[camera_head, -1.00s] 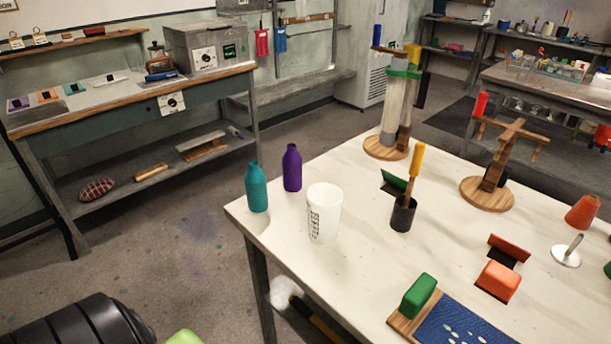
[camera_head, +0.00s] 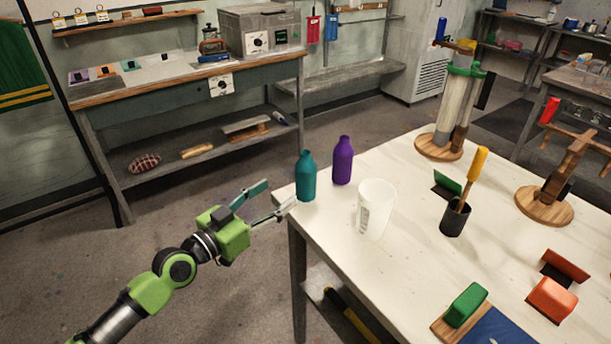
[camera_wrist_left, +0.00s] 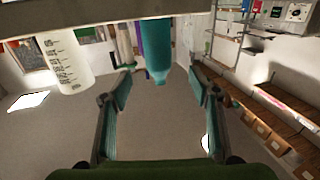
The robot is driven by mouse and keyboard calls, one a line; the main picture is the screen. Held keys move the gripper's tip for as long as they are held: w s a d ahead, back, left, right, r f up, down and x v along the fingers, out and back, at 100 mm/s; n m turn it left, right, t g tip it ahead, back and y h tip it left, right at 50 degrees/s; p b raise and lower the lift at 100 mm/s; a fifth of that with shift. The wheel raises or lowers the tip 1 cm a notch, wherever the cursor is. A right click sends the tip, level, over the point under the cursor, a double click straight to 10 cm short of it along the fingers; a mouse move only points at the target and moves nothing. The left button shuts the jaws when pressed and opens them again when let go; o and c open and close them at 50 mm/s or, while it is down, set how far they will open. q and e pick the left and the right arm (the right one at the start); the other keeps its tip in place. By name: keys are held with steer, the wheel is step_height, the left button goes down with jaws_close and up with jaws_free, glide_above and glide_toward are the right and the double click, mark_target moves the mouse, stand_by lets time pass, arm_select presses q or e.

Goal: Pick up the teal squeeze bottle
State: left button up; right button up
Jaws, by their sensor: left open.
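The teal squeeze bottle (camera_head: 306,177) stands upright at the near left corner of the white table (camera_head: 420,262). My left gripper (camera_head: 275,200) is open and empty, just left of the bottle at about the table edge's height, with its fingers pointing toward it. In the left wrist view the teal bottle (camera_wrist_left: 157,62) appears upside down, beyond and between the two open fingers (camera_wrist_left: 158,95). A gap shows between fingers and bottle. My right gripper is not in view.
A purple bottle (camera_head: 343,161) stands close behind and right of the teal one. A white measuring cup (camera_head: 376,210) stands to the right. A black holder (camera_head: 455,219) with a yellow-handled tool is farther right. Floor left of the table is free.

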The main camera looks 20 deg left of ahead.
mark_target(299, 179)
arm_select(q)
steer(key=p+x, duration=0.1)
steer(key=x, duration=0.4)
steer(key=shift+x, duration=0.75)
steer(key=p+x, duration=0.1)
steer(key=x, duration=0.4)
steer(key=shift+s+d+f, duration=0.1)
steer(key=shift+d+f, duration=0.05)
steer(key=shift+d, duration=0.05)
steer(key=c, duration=1.4)
